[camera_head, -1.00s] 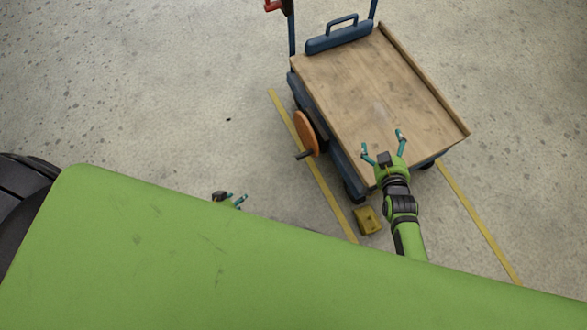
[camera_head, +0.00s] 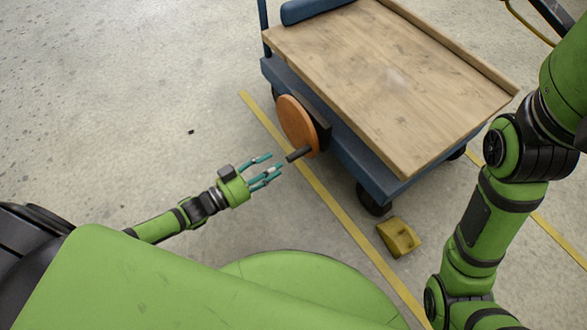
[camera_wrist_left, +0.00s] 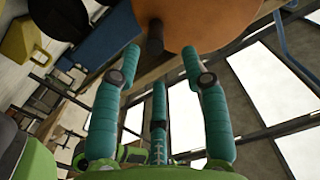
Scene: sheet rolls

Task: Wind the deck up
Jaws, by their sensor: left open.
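The cart's wooden deck (camera_head: 390,80) sits on a blue frame (camera_head: 355,160). An orange crank wheel (camera_head: 296,124) is on the cart's near left side, with a dark handle (camera_head: 298,154) sticking out of it. My left gripper (camera_head: 268,172) is open and empty, just left of the handle, fingers pointing at it and apart from it. In the left wrist view the handle (camera_wrist_left: 155,40) shows just beyond the open fingers (camera_wrist_left: 160,62), under the orange wheel (camera_wrist_left: 215,18). My right arm (camera_head: 490,215) rises at the right; its gripper is out of view.
A yellow wheel chock (camera_head: 398,237) lies on the floor near the cart's front caster (camera_head: 373,198). Yellow floor lines (camera_head: 345,208) run along the cart's sides. My green body fills the lower left.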

